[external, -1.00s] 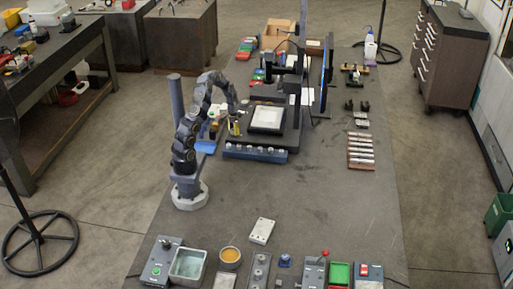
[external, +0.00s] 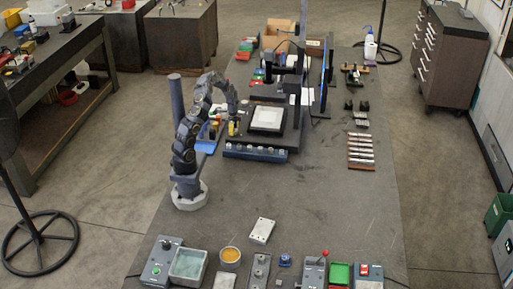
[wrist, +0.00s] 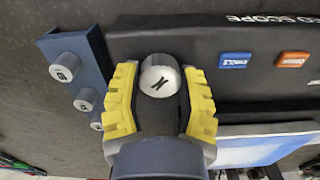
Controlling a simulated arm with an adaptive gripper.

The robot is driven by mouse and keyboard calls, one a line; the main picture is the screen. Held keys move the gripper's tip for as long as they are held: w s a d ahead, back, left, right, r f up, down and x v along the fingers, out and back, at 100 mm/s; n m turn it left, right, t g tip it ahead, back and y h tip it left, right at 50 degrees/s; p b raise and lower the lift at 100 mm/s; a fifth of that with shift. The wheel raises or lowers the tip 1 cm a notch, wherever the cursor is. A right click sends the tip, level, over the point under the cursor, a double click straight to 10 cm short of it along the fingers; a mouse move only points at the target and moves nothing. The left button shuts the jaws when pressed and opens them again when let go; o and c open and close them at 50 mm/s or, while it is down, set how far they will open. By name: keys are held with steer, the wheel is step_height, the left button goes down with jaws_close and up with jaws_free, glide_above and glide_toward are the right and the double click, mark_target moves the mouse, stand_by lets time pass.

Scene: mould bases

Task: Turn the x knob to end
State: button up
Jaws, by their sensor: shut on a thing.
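In the wrist view a round silver-white knob (wrist: 160,76) with a dark slanted letter on its face, seemingly the X, sits between the yellow fingers of my gripper (wrist: 160,84). The fingers are closed around the knob from the left and right. The letter looks tilted in this view. In the external view my gripper (external: 233,127) is low at the left side of the dark machine (external: 290,141). The knob is too small to make out there.
A dark blue panel (wrist: 75,52) with several silver knobs lies left of my gripper. A blue button (wrist: 234,60) and an orange button (wrist: 292,60) are to the right. A bright plate (wrist: 262,150) is at lower right. The bench (external: 320,205) has free room in front.

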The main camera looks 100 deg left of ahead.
steer(key=shift+m, duration=1.2)
steer(key=o, duration=1.1)
step_height(320, 180, up, 12)
